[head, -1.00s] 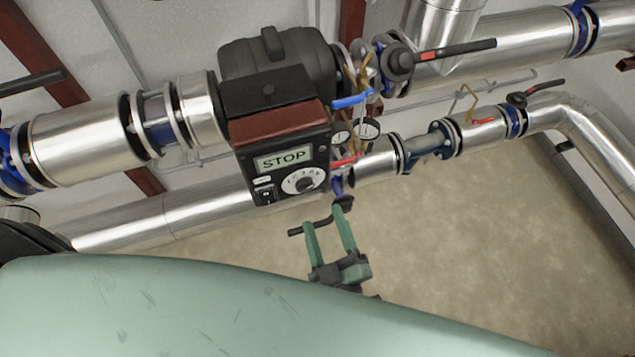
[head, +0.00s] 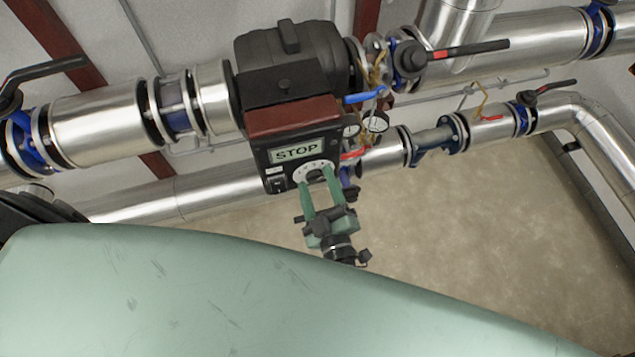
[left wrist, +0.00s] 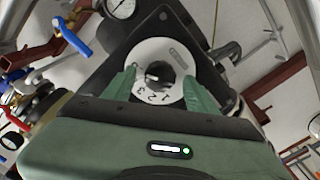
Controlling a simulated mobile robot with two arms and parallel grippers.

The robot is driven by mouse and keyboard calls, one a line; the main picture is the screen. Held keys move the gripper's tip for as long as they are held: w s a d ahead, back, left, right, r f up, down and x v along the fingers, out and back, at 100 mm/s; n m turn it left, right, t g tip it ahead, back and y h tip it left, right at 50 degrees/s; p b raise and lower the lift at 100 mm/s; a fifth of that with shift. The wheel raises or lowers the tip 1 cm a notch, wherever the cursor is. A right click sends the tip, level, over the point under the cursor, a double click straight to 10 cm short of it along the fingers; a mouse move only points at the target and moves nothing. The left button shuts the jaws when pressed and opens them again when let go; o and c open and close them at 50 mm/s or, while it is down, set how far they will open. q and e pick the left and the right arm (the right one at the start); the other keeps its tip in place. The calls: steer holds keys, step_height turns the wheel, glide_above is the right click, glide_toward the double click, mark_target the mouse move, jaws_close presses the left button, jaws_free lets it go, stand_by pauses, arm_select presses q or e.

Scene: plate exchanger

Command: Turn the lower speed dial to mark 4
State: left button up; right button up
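The speed dial (head: 301,172) is a white numbered disc with a black knob on the dark control panel (head: 262,157) of a pump. Only one such dial is in view, so I cannot tell whether it is the lower one. In the left wrist view the dial (left wrist: 150,47) faces me, with 1, 2 and 3 legible near its lower edge; the knob (left wrist: 158,72) has a small white mark. My left gripper (head: 316,177) is open, its green fingers on either side of the knob, apparently with gaps between; it also shows in the left wrist view (left wrist: 160,78). My right gripper is out of view.
Above the dial a display (head: 297,152) reads STOP; a rocker switch (head: 276,184) sits lower left. A blue lever (head: 366,96), a red lever (head: 354,154) and gauges (head: 377,122) are close on the right. Silver pipes run behind. The floor below right is clear.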

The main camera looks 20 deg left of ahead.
arm_select(q)
jaws_close()
steer(key=shift+f+n+b, duration=0.25)
steer(key=shift+n+b, duration=0.95)
steer(key=shift+n, duration=0.2)
steer(key=shift+r+n+b, duration=0.1)
steer(key=shift+n+b, duration=0.9)
steer(key=shift+n, duration=0.5)
steer(key=shift+o, duration=1)
jaws_free()
steer(key=shift+r, duration=0.1)
